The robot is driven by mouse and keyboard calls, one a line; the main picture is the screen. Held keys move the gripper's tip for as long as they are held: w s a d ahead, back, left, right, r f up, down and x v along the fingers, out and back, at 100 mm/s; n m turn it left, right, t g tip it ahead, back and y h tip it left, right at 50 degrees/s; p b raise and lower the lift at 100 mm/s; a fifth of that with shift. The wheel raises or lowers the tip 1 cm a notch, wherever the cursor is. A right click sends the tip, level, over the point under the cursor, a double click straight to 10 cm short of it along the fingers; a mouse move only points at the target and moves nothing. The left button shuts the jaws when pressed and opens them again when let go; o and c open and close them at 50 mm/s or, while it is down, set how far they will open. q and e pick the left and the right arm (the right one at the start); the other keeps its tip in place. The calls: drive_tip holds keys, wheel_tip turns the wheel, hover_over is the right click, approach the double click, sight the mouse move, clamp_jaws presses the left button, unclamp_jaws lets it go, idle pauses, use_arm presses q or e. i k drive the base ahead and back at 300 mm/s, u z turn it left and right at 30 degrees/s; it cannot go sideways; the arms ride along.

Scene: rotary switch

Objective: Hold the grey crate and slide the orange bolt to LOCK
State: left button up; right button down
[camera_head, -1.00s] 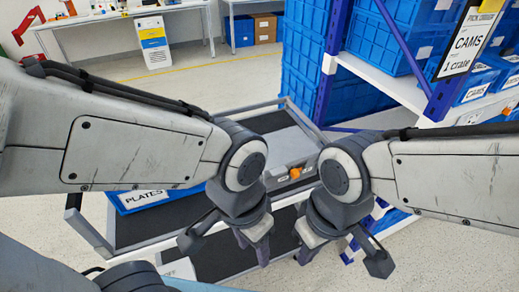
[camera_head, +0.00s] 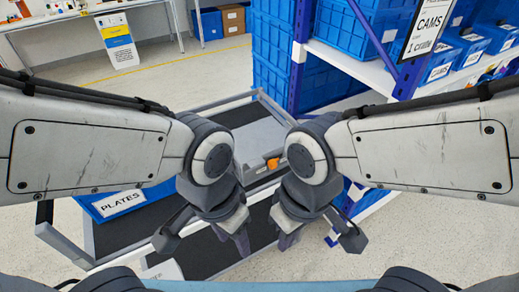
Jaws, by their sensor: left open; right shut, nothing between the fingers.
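The grey crate (camera_head: 256,146) sits on the cart, beyond my arms and partly hidden behind both wrists. The orange bolt (camera_head: 273,163) shows on its near face in the gap between the wrists, beside a small pale label. The bolt's exact position is too small to tell. My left gripper (camera_head: 238,240) hangs open and empty on the near side of the crate, apart from it. My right gripper (camera_head: 284,238) is shut and empty, just right of the left one, also apart from the crate.
The cart (camera_head: 64,243) has a grey frame and dark shelves. A blue bin labelled PLATES (camera_head: 118,203) stands on it at left. A blue-posted rack (camera_head: 300,40) with blue crates and CAMS labels stands at right. A workbench is at the back left. Pale floor lies between.

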sight(272, 164)
drive_tip(key=z, duration=0.3)
drive_tip(key=k, duration=0.4)
drive_tip(key=z, duration=1)
drive_tip(key=k, duration=0.95)
drive_tip(key=z, duration=0.6)
drive_tip(key=i, duration=1.35)
drive_tip(key=u, duration=0.7)
drive_tip(key=i, duration=1)
drive_tip(key=u, duration=1.55)
drive_tip(key=i, duration=0.65)
drive_tip(key=u, duration=0.65)
